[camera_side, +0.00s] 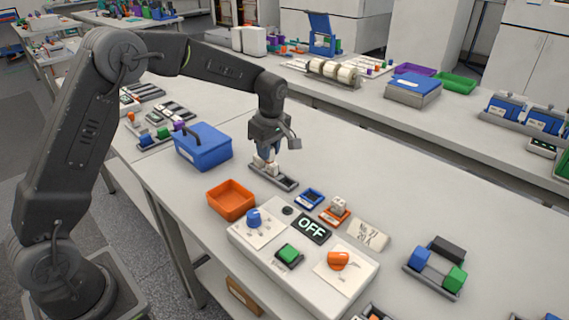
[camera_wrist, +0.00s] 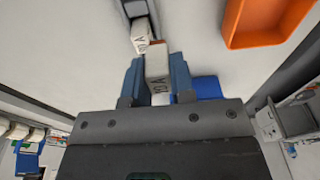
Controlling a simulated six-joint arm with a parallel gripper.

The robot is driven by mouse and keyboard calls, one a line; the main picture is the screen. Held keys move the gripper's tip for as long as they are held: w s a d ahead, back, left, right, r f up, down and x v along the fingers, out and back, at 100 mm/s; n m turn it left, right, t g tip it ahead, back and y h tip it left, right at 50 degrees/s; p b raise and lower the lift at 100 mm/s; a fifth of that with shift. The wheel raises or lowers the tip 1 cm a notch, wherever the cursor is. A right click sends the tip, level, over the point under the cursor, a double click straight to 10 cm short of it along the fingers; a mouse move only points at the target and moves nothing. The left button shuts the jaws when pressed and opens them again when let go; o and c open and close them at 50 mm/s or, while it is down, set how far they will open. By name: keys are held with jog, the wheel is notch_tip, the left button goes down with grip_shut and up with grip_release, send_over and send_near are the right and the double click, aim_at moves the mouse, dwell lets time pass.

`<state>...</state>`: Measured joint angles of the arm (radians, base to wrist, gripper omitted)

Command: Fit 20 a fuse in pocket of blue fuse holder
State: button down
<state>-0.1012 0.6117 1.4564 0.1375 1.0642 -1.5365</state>
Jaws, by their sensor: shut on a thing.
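My gripper (camera_side: 266,157) is shut on a white fuse (camera_wrist: 157,80), which shows between its two blue fingers (camera_wrist: 155,78) in the wrist view. The print on this fuse is upside down and partly cut off. Another white fuse (camera_wrist: 141,36) stands just beyond it in a dark rack (camera_side: 287,183). In the side view my gripper is over the left end of this rack; I cannot tell whether the held fuse is clear of it. The blue fuse holder (camera_side: 309,198) lies right of the rack; its pocket is too small to make out.
An orange holder (camera_side: 335,213) with a white block is beside the blue holder. An orange bin (camera_side: 230,201) and a blue toolbox (camera_side: 203,150) stand left of the rack. A control panel (camera_side: 300,252) with knobs and an OFF display is in front.

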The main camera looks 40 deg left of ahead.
jog(key=s+a+r, duration=0.3)
jog(key=a+r, duration=0.1)
jog(key=a, duration=0.1)
jog(key=w+d+f, duration=0.2)
jog(key=w+d, duration=0.1)
jog(key=d, duration=0.6)
jog(key=w+d+f, duration=0.2)
jog(key=w+d, duration=0.1)
jog(key=d, duration=0.6)
jog(key=shift+a+f, duration=0.1)
jog(key=shift+f, duration=3.15)
jog(key=shift+f, duration=0.2)
jog(key=c, duration=0.9)
grip_release()
jog(key=shift+r, duration=0.1)
